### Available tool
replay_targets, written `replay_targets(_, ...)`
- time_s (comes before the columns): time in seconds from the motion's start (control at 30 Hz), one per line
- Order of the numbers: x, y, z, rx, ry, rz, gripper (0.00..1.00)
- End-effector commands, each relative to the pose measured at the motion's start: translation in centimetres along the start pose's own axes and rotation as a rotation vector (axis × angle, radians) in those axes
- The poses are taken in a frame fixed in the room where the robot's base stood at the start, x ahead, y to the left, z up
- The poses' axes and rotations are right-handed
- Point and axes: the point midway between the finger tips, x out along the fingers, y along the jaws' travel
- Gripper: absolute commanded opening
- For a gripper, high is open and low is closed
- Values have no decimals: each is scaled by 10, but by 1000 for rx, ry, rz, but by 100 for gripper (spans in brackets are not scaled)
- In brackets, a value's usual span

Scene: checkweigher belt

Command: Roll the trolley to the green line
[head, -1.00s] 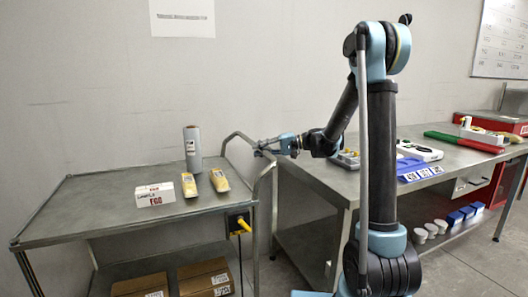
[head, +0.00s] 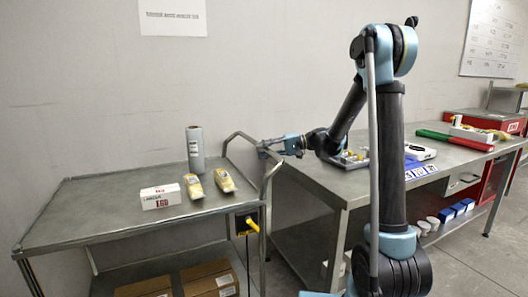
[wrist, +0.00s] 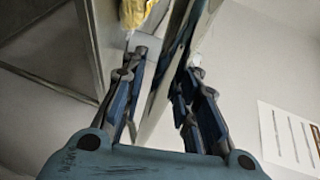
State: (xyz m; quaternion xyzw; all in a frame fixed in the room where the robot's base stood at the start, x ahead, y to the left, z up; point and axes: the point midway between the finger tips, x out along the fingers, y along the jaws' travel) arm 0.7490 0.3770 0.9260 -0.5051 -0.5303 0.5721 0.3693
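The trolley (head: 95,193) is a grey metal cart with a top shelf and a lower shelf, at the left in the head view. Its tubular push handle (head: 273,172) rises at its right end. My gripper (head: 267,148) is at the handle's upper part. No green line shows on the floor.
On the trolley stand a grey roll (head: 195,150), a white labelled box (head: 160,196) and two yellow packs (head: 195,187). Cartons (head: 208,278) sit below. A steel workbench (head: 318,180) stands close to the trolley's right. Some bare floor (head: 470,262) shows at the lower right.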

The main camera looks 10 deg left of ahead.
Motion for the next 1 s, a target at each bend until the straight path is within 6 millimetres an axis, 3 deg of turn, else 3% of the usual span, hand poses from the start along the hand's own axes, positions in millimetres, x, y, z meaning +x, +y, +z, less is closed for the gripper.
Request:
replay_targets(0.47,-6,-2,-2,0,4,-5,40)
replay_targets(1.0,-94,-1,-2,1,4,-4,40)
